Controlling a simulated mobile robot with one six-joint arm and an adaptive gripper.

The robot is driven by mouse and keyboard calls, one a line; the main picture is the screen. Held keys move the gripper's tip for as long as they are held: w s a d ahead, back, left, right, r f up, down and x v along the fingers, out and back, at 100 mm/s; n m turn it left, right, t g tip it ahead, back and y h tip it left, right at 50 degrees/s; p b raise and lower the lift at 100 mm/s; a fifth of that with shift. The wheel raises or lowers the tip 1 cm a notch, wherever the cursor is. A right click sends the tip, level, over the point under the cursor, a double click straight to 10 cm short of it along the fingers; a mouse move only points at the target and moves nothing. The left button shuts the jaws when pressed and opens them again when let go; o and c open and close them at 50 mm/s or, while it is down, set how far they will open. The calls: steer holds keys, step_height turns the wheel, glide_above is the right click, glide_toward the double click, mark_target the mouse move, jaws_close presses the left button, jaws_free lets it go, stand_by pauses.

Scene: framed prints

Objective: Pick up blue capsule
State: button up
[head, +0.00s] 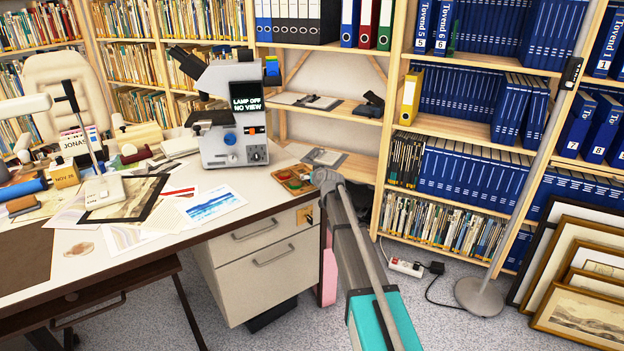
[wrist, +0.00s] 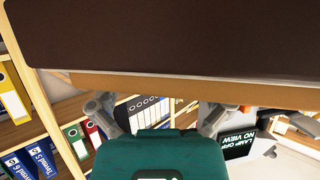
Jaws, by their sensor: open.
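I cannot make out a blue capsule for certain in either view. In the head view a small reddish-brown tray (head: 295,180) with small coloured pieces sits at the desk's right end; its contents are too small to tell apart. My gripper (head: 325,178) is at the far end of my arm, just right of this tray, by the desk's right edge. In the wrist view my gripper (wrist: 158,108) has its two fingers wide apart, with nothing held between them.
The desk (head: 270,200) carries a microscope (head: 228,115) with a lit screen, prints and a blue cylinder (head: 22,188) at the far left. Bookshelves (head: 455,125) stand behind. A floor stand (head: 480,295) and framed prints (head: 585,310) are at right. A dark brown surface (wrist: 170,35) fills the wrist view's top.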

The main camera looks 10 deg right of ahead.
steer(key=c, duration=1.2)
steer(key=shift+r, duration=0.15)
steer(key=shift+r+p, duration=1)
steer(key=shift+p, duration=0.1)
steer(key=s+a+r+p, duration=0.1)
steer(key=s+r+p, duration=0.2)
steer(key=s, duration=0.1)
steer(key=s+a+r+p, duration=0.2)
steer(key=s+r+p, duration=0.2)
steer(key=s+a+r+p, duration=0.1)
steer(key=s+r+p, duration=0.2)
steer(key=s, duration=0.2)
steer(key=shift+s+a+r+p, duration=0.1)
steer(key=shift+a+r+p, duration=0.25)
steer(key=shift+a+p, duration=0.05)
